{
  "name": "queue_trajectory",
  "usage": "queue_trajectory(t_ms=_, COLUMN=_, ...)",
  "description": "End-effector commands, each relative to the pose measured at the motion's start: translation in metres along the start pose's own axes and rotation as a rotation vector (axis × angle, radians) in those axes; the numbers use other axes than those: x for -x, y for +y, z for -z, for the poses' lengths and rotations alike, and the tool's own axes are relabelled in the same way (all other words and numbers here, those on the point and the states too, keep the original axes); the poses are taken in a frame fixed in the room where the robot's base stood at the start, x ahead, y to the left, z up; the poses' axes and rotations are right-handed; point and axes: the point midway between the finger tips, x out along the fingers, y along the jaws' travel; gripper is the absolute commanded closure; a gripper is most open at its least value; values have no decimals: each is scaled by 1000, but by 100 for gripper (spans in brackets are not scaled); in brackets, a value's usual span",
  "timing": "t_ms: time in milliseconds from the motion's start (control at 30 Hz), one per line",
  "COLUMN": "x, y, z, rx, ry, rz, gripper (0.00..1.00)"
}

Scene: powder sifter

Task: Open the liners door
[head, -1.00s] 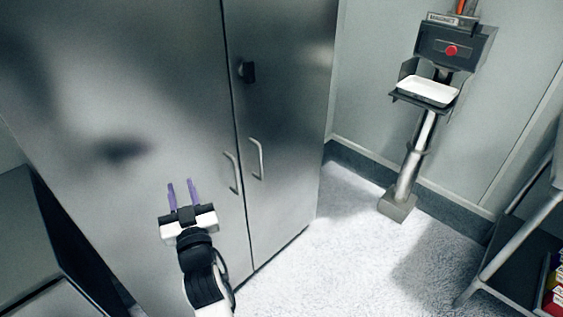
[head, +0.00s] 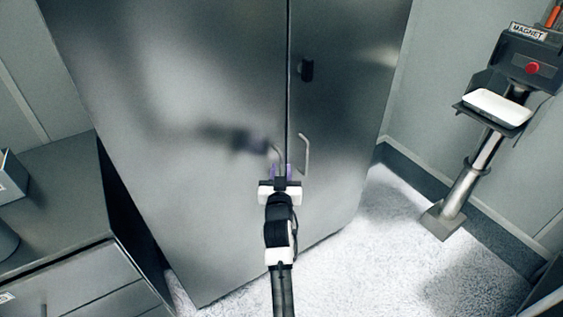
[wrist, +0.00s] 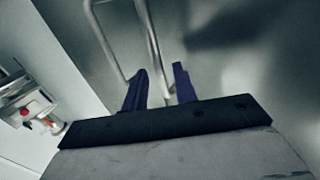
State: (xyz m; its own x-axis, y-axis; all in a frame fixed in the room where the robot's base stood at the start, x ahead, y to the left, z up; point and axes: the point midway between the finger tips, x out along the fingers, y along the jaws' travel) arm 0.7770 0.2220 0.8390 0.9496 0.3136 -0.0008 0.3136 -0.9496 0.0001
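A tall grey metal cabinet has two shut doors, a left door (head: 200,200) and a right door (head: 335,140). I see no label telling which is the liners door. The left door's bar handle (head: 278,152) is partly hidden by my gripper (head: 281,171). The right door's handle (head: 305,153) stands just to the right. In the wrist view, my gripper's two purple fingers (wrist: 162,88) are apart, and the lower end of the left door's handle (wrist: 153,42) shows between them. Contact with it cannot be made out. The right door's handle (wrist: 104,40) is outside the fingers.
A black latch (head: 306,70) sits high on the right door. A magnet stand (head: 494,108) with a white tray is at the right. A grey drawer unit (head: 60,235) stands at the left. White floor (head: 350,265) is open in front of the right door.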

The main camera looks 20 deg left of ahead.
Motion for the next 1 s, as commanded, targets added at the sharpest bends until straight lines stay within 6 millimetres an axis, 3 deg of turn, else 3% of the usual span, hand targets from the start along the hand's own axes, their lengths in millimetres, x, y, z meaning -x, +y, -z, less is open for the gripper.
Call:
queue_trajectory(t_ms=200, x=-23, y=0, z=1, rx=0, ry=1, rz=0, gripper=72)
queue_trajectory(t_ms=567, x=-27, y=0, z=0, rx=0, ry=1, rz=1, gripper=72)
queue_trajectory(t_ms=800, x=-27, y=0, z=0, rx=0, ry=1, rz=0, gripper=100)
queue_trajectory(t_ms=1000, x=-27, y=0, z=0, rx=0, ry=1, rz=1, gripper=100)
